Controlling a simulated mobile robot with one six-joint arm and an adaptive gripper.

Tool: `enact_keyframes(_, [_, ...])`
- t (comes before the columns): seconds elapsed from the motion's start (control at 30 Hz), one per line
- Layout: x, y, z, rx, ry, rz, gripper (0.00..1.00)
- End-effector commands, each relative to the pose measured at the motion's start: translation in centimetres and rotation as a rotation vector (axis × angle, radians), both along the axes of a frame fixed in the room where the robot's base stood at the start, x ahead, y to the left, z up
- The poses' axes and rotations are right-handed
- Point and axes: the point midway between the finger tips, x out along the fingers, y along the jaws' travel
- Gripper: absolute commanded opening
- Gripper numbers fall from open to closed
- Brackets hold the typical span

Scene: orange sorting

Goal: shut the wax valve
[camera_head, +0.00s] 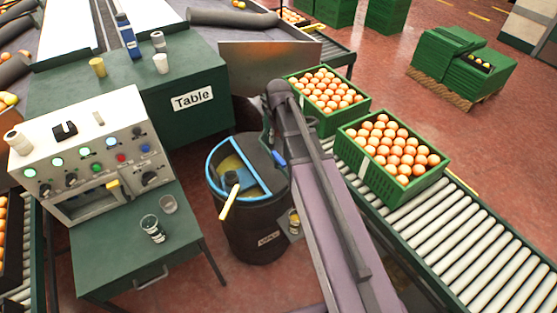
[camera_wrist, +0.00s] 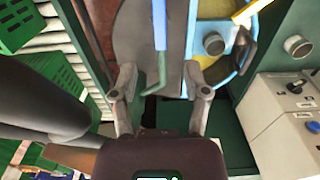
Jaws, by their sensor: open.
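A black drum (camera_head: 255,225) with a blue rim stands on the floor in the middle of the head view. A small blue lever (camera_head: 279,158) shows at its right side, beside my arm; I take it to be the wax valve's handle. In the wrist view a blue bar (camera_wrist: 159,25) with a grey-green bent end lies ahead, between the lines of my fingers. In the head view my arm hides much of this area.
A yellow handle (camera_head: 228,204) sticks out over the drum's front. A control panel (camera_head: 85,150) and a small green table (camera_head: 150,245) with cups stand left. Green crates of oranges (camera_head: 382,190) sit on the roller conveyor (camera_head: 470,230) at right.

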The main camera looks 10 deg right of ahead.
Motion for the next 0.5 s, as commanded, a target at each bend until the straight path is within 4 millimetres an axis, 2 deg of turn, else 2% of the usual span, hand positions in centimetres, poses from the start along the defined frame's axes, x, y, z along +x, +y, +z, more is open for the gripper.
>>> enact_keyframes(0.03, [0.0,0.0,-0.8,0.000,0.000,0.000,0.60])
enact_keyframes(0.5, [0.0,-0.1,-4.3,0.000,0.000,-0.001,0.60])
